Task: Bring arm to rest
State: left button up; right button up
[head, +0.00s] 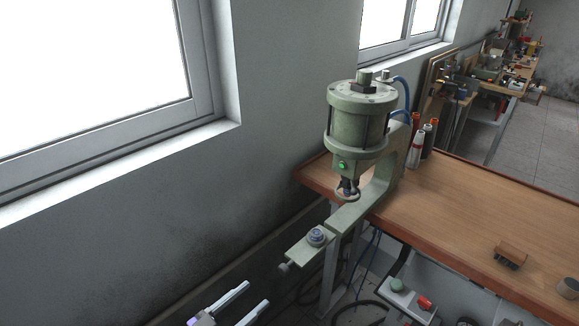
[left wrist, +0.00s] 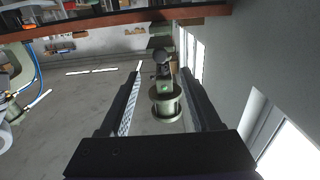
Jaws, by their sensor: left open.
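My left gripper (head: 256,294) is at the bottom of the head view, its two pale fingers spread apart with nothing between them. It is open and apart from the green pneumatic press (head: 358,118), which stands at the left edge of the wooden workbench (head: 470,205). In the left wrist view the gripper (left wrist: 160,74) shows two dark fingers apart, and the press (left wrist: 165,103) appears beyond the gap, upside down. A small round grey-blue part (head: 316,236) sits on the press's lower arm. My right gripper is not in view.
A green button and red button sit on a control box (head: 410,297) below the bench. Red and white bottles (head: 420,142) stand behind the press. A brown block (head: 511,254) lies on the bench. The wall (head: 110,235) with windows is on the left.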

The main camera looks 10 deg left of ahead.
pick_arm(q)
jog(key=s+d+f+n+g+y+p, duration=0.3)
jog(key=s+d+f+g+y+p, duration=0.15)
jog(key=g, duration=0.35)
jog(key=s+a+r+n+g+y+p, duration=0.1)
jog(key=s+a+n+y, duration=0.3)
jog(key=a, duration=0.4)
jog(key=shift+s+r+y+p, duration=0.55)
jog(key=shift+r+y, duration=0.3)
jog(key=shift+y, duration=0.2)
